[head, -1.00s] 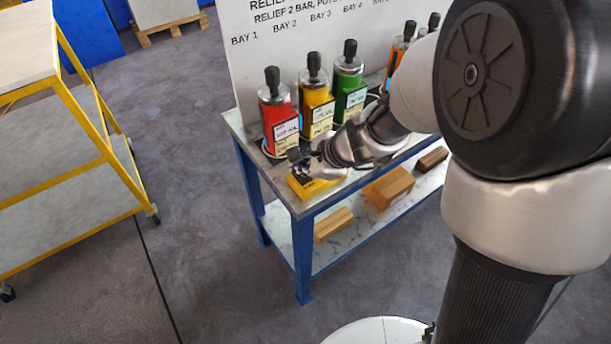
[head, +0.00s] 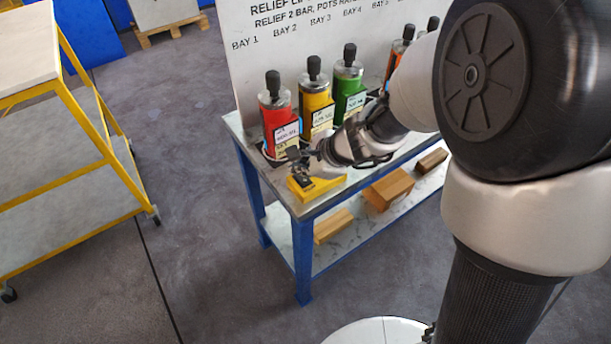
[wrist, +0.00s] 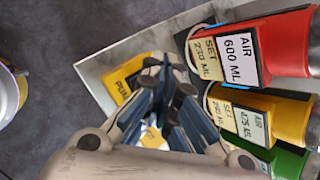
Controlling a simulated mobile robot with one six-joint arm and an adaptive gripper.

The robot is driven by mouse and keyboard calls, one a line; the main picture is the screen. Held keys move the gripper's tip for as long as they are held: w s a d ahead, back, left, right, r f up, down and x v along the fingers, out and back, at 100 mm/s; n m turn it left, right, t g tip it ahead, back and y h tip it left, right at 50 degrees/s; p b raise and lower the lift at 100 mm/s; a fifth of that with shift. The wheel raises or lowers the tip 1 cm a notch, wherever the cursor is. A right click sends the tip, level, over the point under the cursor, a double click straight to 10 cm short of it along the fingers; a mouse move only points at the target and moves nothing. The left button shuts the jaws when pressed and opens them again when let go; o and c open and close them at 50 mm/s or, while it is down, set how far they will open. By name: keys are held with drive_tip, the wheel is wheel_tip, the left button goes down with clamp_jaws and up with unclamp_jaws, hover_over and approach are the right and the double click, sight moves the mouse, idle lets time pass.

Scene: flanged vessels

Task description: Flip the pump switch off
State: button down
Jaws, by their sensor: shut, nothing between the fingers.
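The yellow pump box (head: 328,184) sits at the near left corner of the bench top. In the wrist view its yellow face (wrist: 118,84) shows part of the word PUMP, and the rest lies behind my fingers. My gripper (head: 299,168) is over the box's left part, fingers pointing down at it. In the wrist view my gripper (wrist: 165,75) has its fingers together with nothing between them. The switch lever itself is hidden or too small to make out. I cannot tell whether the fingertips touch the box.
A red vessel (head: 278,122), a yellow vessel (head: 317,103) and a green vessel (head: 348,90) stand in a row close behind the box. Wooden blocks (head: 388,188) lie on the bench's lower shelf. A yellow-framed cart (head: 75,100) stands left, with open floor between.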

sight(300, 179)
drive_tip(key=r+p, duration=0.4)
drive_tip(key=r, duration=0.1)
drive_tip(key=shift+w+a, duration=0.2)
drive_tip(key=shift+w, duration=0.1)
drive_tip(key=shift+f, duration=0.1)
idle(0.4)
drive_tip(key=s+d+r+n, duration=0.3)
drive_tip(key=s+r+n, duration=0.7)
drive_tip(key=s+r, duration=0.15)
drive_tip(key=s+d+r+n+h, duration=0.2)
drive_tip(key=s+d+n+h, duration=0.3)
drive_tip(key=s+d+n, duration=0.3)
drive_tip(key=s+d, duration=0.4)
drive_tip(key=s, duration=0.1)
drive_tip(key=shift+s+r, duration=0.15)
drive_tip(key=shift+s, duration=0.25)
